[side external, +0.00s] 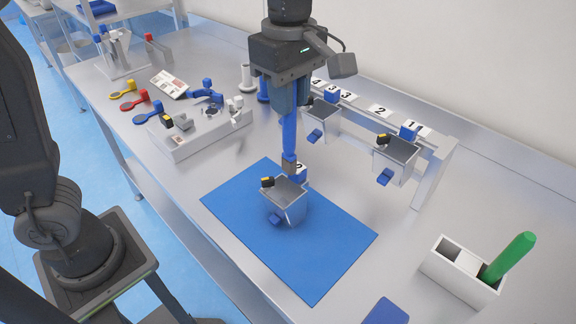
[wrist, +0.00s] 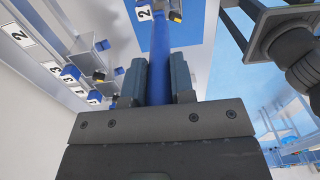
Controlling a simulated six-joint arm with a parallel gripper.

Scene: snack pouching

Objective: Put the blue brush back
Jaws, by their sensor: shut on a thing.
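My gripper (side external: 289,108) is shut on the blue brush (side external: 290,135), holding it upright by its handle. The brush's brownish lower end is just at or above the back rim of the grey pouch-like container (side external: 294,206) on the blue mat; I cannot tell whether it touches. In the wrist view the blue brush (wrist: 161,35) runs away from between the fingers of my gripper (wrist: 168,80). A white two-slot holder (side external: 452,282) stands at the lower right. A green-handled tool (side external: 510,256) leans in its right slot; the left slot looks empty.
A blue mat (side external: 335,245) lies at the table's middle. Two more grey containers (side external: 397,160) hang from a numbered rail (side external: 432,160) at the back. A white station (side external: 195,140) and red, yellow and blue scoops stand left. Table between mat and holder is mostly clear.

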